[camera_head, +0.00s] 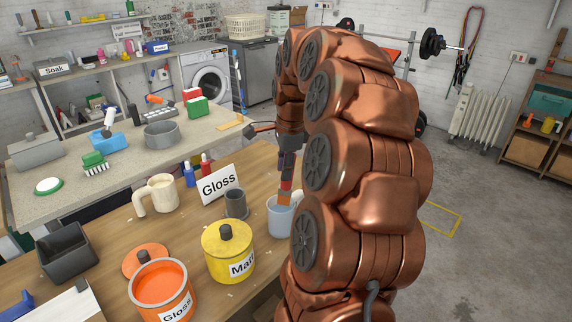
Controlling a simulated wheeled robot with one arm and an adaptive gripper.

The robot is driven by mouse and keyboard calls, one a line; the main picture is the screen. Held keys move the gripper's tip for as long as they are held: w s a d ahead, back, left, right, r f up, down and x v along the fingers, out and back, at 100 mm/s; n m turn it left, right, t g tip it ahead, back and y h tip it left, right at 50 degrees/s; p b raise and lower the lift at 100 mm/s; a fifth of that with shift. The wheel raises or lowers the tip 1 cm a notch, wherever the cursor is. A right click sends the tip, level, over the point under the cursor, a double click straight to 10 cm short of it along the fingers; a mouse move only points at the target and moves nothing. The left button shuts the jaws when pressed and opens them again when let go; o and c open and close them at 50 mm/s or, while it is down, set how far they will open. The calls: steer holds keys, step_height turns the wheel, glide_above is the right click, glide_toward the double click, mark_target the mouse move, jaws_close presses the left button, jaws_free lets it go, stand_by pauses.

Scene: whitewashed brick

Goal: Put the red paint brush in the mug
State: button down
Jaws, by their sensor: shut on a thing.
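My gripper (288,163) is at the end of my copper-coloured arm, above the right part of the wooden bench. It is shut on the red paint brush (286,185), which hangs down below it, nearly upright. The brush's tan lower end is at the mouth of a pale grey-blue mug (281,226). I cannot tell how deep it reaches inside or whether it touches the mug. My arm hides part of the mug's right side. A cream mug (162,193) with its handle to the left stands further left on the bench.
Near the grey-blue mug stand a small dark grey cup (236,204), a "Gloss" sign (218,184) and a yellow tin (228,252). An open orange paint tin (161,290) and a black bin (66,251) are further left. My arm hides the bench's right end.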

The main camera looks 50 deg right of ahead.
mark_target(282, 187)
steer(key=shift+w+f+b, duration=0.15)
steer(key=shift+f+b, duration=0.4)
steer(key=shift+f, duration=0.45)
steer(key=shift+w+f+b, duration=0.1)
steer(key=shift+f+b, duration=0.4)
steer(key=shift+f, duration=0.5)
steer(key=c, duration=0.8)
jaws_free()
steer(key=shift+r, duration=0.1)
steer(key=r, duration=0.3)
steer(key=s+r, duration=0.1)
steer(key=r, duration=0.7)
steer(key=shift+s, duration=0.2)
steer(key=shift+s+a+r, duration=0.1)
steer(key=shift+r, duration=0.25)
